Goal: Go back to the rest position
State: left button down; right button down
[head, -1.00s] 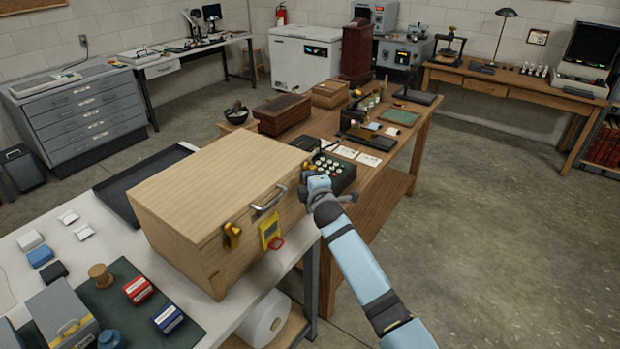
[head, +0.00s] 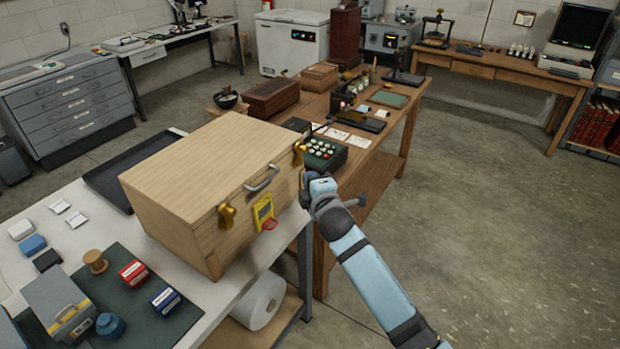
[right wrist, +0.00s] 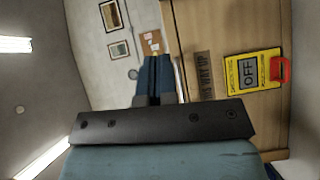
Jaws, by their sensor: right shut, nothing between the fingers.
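My right arm comes in from the lower right in the head view. Its gripper (head: 318,187) is beside the right front corner of a large wooden crate (head: 205,160), over the gap by the long wooden table. In the right wrist view my right gripper (right wrist: 155,62) has its fingers together with nothing between them, beside the crate's wooden face (right wrist: 215,50). That face bears a yellow "OFF" tag (right wrist: 250,72) with a red clip. I cannot tell from the pictures whether the gripper touches the crate. My left gripper is not in view.
The crate stands on a white bench (head: 60,250) with a black tray (head: 120,170), a green mat (head: 135,318) and small boxes. The wooden table (head: 375,150) behind holds a case of round-topped items (head: 322,152) close to my gripper. Floor (head: 480,230) at the right is clear.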

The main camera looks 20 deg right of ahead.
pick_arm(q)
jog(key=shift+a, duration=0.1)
pick_arm(e)
jog(key=shift+s, duration=0.1)
jog(key=s+a+f+m+g+y, duration=0.1)
jog(key=s+f+m+g+y, duration=0.35)
jog(key=s+f, duration=1.1)
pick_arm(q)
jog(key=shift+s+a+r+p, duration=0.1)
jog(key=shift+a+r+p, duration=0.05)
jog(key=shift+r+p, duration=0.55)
pick_arm(e)
jog(key=s+f+m+g, duration=0.1)
jog(key=s+f+m, duration=0.2)
jog(key=s, duration=0.7)
jog(key=s+a+f+m+g, duration=0.1)
jog(key=s+f+m, duration=0.3)
jog(key=s, duration=0.6)
jog(key=m+h, duration=0.1)
jog(key=m, duration=0.1)
jog(key=shift+a+m, duration=0.2)
jog(key=shift+m, duration=0.15)
jog(key=shift+f, duration=0.1)
